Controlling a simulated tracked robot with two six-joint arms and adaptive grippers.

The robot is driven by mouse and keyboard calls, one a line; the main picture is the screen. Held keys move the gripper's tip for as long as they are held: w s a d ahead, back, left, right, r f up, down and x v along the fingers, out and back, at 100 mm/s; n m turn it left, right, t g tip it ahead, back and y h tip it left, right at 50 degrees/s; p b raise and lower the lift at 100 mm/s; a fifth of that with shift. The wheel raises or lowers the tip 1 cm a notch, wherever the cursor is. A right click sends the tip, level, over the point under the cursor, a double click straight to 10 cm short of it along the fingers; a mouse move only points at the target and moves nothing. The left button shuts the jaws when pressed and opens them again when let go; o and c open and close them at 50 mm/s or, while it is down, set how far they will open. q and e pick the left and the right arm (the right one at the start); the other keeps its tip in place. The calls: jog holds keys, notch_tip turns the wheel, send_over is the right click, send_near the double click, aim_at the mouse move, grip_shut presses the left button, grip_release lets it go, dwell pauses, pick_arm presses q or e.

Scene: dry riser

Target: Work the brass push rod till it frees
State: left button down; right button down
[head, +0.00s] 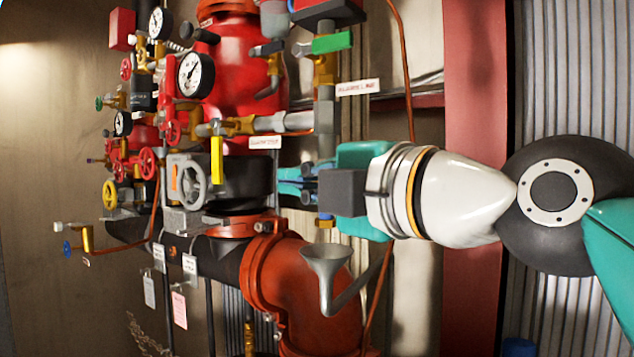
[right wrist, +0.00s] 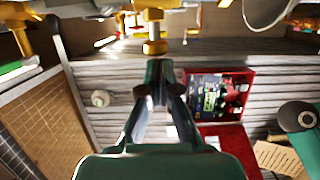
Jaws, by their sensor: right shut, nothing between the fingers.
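My right gripper (head: 286,180) comes in from the right in the head view, with its teal fingers pointing left at the pipework beside the black pipe section. Its fingers are shut and empty; they also show in the right wrist view (right wrist: 158,78). A brass fitting (right wrist: 154,46) with a stem above it lies just beyond the fingertips in the right wrist view. I cannot tell whether it is the push rod, or whether the fingers touch it. In the head view the gripper covers that spot. My left gripper is in neither view.
A grey funnel (head: 326,262) with a drain tube sits below the gripper. A large orange-red elbow pipe (head: 300,275) curves beneath. Gauges, brass valves and red handwheels (head: 147,162) crowd the left. A red box (right wrist: 222,95) shows in the right wrist view.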

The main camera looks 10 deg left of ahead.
jog(key=s+a+b+v, duration=0.1)
jog(key=b+v, duration=0.2)
jog(key=v, duration=0.7)
jog(key=shift+s, duration=0.45)
